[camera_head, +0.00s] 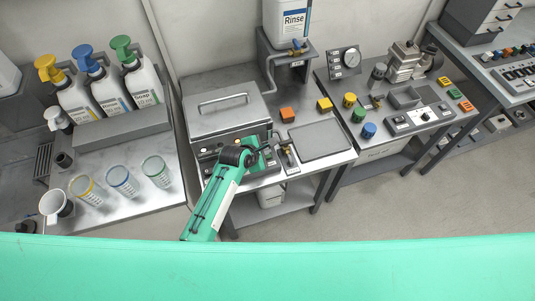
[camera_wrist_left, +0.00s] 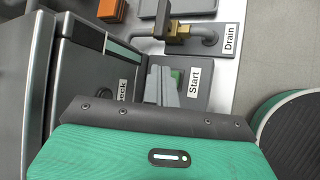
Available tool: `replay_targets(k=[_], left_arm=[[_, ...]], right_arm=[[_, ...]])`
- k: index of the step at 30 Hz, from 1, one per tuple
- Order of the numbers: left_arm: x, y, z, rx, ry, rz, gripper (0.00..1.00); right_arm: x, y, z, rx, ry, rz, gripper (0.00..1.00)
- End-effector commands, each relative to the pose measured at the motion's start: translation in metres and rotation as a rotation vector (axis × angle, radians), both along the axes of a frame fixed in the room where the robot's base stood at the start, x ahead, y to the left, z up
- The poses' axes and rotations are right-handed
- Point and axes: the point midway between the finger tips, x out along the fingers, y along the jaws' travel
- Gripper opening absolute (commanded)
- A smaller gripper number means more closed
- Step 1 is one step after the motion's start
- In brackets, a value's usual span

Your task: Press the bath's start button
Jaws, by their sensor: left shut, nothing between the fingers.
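The bath (camera_head: 222,112) is a grey metal box with a closed, handled lid on the middle table. In the left wrist view, the "Start" label (camera_wrist_left: 193,82) sits on a dark panel at the bath's front. My right gripper is not in view.
A brass drain valve (camera_wrist_left: 178,30) with a "Drain" label (camera_wrist_left: 230,40) is close to the fingers. An orange block (camera_head: 287,115), a yellow block (camera_head: 324,104) and a grey tray (camera_head: 319,139) lie right of the bath. Pump bottles (camera_head: 77,98) and cups stand left.

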Motion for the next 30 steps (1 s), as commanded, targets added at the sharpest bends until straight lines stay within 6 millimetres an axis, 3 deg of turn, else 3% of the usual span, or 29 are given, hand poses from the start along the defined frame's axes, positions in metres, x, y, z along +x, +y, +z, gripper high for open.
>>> replay_targets(k=[30], left_arm=[[-0.0001, 0.0003, -0.0086, 0.0, 0.0, 0.0, 0.0]], right_arm=[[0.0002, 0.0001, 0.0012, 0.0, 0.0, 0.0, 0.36]])
